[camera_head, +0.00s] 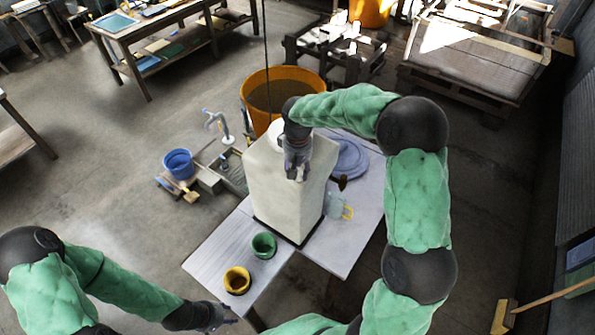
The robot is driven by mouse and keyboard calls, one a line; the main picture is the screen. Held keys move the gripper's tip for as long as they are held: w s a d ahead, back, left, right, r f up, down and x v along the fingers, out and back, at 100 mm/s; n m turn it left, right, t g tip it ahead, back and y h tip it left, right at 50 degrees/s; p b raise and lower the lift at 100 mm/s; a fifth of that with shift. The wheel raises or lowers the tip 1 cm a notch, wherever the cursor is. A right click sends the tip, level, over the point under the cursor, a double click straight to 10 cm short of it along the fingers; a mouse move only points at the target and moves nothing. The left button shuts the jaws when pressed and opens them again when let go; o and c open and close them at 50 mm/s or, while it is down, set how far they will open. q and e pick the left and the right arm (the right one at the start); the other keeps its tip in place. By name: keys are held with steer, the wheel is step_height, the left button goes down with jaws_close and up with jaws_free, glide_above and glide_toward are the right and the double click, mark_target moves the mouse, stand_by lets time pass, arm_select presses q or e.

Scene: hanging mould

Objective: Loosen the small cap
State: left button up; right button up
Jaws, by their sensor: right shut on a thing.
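A tall white mould (270,190) stands upright on a light table, with a round white part (276,131) on its top. My right gripper (297,172) reaches over from the right and points down at the upper part of the mould. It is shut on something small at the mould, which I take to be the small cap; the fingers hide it.
A green pot (264,245) and a yellow pot (237,280) stand on the table (215,262) in front of the mould. A clear jug (338,207) and a blue disc (350,158) are to its right. A large orange tub (308,76) stands behind. A cord (265,35) hangs above.

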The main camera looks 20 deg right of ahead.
steer(key=shift+s+f+n, duration=0.1)
steer(key=shift+n, duration=0.7)
steer(key=shift+s+f+n, duration=0.1)
steer(key=shift+n, duration=0.7)
steer(key=o, duration=1.1)
steer(key=shift+o, duration=0.2)
steer(key=shift+r, duration=0.1)
steer(key=shift+w+r, duration=0.15)
steer(key=shift+r, duration=0.35)
step_height(320, 180, up, 11)
